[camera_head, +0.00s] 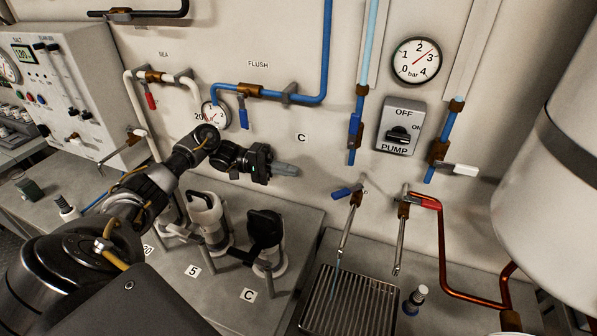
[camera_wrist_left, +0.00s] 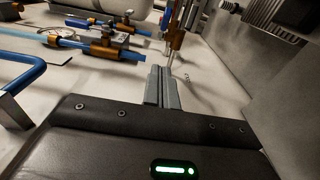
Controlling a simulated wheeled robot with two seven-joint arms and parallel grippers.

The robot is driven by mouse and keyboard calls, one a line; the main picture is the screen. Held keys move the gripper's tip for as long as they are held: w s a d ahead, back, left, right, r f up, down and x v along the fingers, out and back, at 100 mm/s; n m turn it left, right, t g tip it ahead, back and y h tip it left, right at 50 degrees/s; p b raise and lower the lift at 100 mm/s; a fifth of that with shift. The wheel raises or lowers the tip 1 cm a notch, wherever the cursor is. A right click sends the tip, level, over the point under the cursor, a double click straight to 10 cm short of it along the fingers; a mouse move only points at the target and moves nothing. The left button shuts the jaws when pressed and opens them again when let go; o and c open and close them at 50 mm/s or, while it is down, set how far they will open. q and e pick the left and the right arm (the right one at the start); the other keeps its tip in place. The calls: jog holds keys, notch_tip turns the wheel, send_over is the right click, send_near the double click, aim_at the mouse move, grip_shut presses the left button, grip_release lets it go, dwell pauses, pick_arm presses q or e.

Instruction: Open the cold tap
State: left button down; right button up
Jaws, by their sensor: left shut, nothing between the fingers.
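The cold tap, with a blue lever (camera_head: 346,191) and a brass body, is on the wall above a slatted drain tray (camera_head: 350,300). Its thin spout slants down to the tray. The lever points left, and a faint bluish line shows below the spout; I cannot tell if it is water. My left gripper (camera_head: 290,170) is shut and empty, its grey fingers pointing right, up and to the left of the lever and apart from it. The shut fingers also show in the left wrist view (camera_wrist_left: 162,87), with a brass and blue fitting beyond them. My right gripper is not in view.
A red-levered tap (camera_head: 424,202) with a copper pipe stands right of the cold tap. A blue valve lever (camera_head: 354,128), pump switch (camera_head: 398,135) and white lever (camera_head: 460,169) are above. Filter housings (camera_head: 265,240) stand below my gripper. A large white tank (camera_head: 550,150) fills the right.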

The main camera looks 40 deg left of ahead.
pick_arm(q)
jog(key=d+p, duration=0.6)
jog(key=d, duration=0.5)
jog(key=shift+w+d, duration=0.15)
jog(key=shift+w, duration=0.05)
jog(key=shift+a, duration=0.2)
